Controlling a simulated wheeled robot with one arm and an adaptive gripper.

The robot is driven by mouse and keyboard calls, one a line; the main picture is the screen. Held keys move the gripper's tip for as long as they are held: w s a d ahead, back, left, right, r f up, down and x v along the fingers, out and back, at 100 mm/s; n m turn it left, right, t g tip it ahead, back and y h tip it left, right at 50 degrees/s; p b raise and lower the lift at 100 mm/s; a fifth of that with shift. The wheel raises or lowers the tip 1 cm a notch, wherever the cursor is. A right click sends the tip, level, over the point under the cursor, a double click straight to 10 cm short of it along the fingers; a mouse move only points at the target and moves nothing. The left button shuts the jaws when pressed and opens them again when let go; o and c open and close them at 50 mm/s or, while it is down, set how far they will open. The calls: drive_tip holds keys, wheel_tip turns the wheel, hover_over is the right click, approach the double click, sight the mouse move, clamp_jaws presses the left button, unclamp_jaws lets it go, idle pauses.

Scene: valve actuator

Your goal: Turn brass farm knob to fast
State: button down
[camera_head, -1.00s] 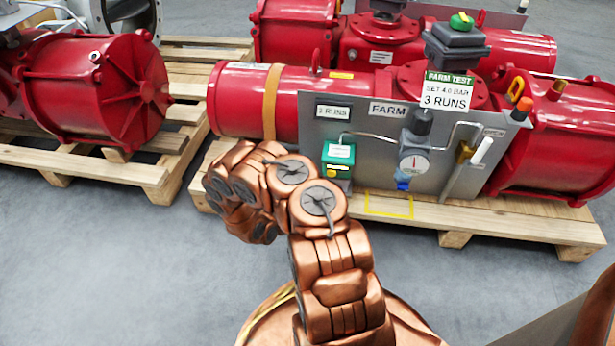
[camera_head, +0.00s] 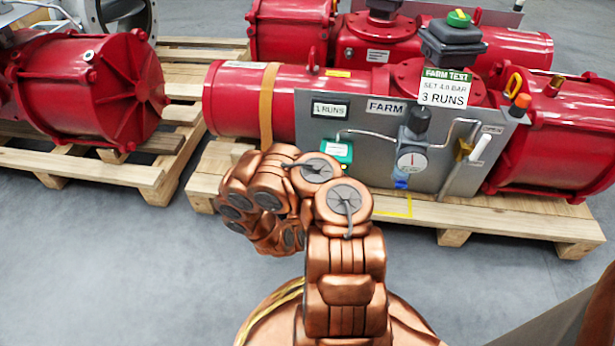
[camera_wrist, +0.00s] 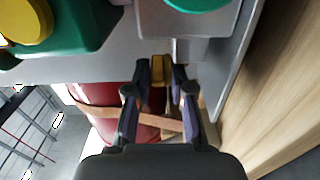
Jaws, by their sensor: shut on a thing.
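The grey FARM panel (camera_head: 360,180) stands upright in front of a red actuator (camera_head: 228,105). In the wrist view, my gripper (camera_wrist: 158,82) has its two dark fingers closed around a small brass-coloured knob (camera_wrist: 158,68) next to the grey panel. Any fast or slow marking at the knob is not visible. In the head view, my copper-coloured arm hides the gripper and the knob behind it, near the panel's lower left. A teal-green box (camera_head: 338,150) on the panel shows just above my arm.
A FARM TEST sign (camera_head: 445,88) reads set 4.0 bar, 3 runs. Wooden pallets (camera_head: 480,215) carry the actuators. Grey floor (camera_head: 90,270) is open at left.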

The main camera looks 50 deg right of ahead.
drive_tip(key=shift+d+r, duration=0.1)
drive_tip(key=shift+r, duration=0.35)
drive_tip(key=c, duration=1.2)
unclamp_jaws()
drive_tip(key=shift+o, duration=0.2)
drive_tip(key=shift+f, duration=0.15)
drive_tip(key=shift+f, duration=0.1)
drive_tip(key=shift+v, duration=1)
drive_tip(key=v, duration=1)
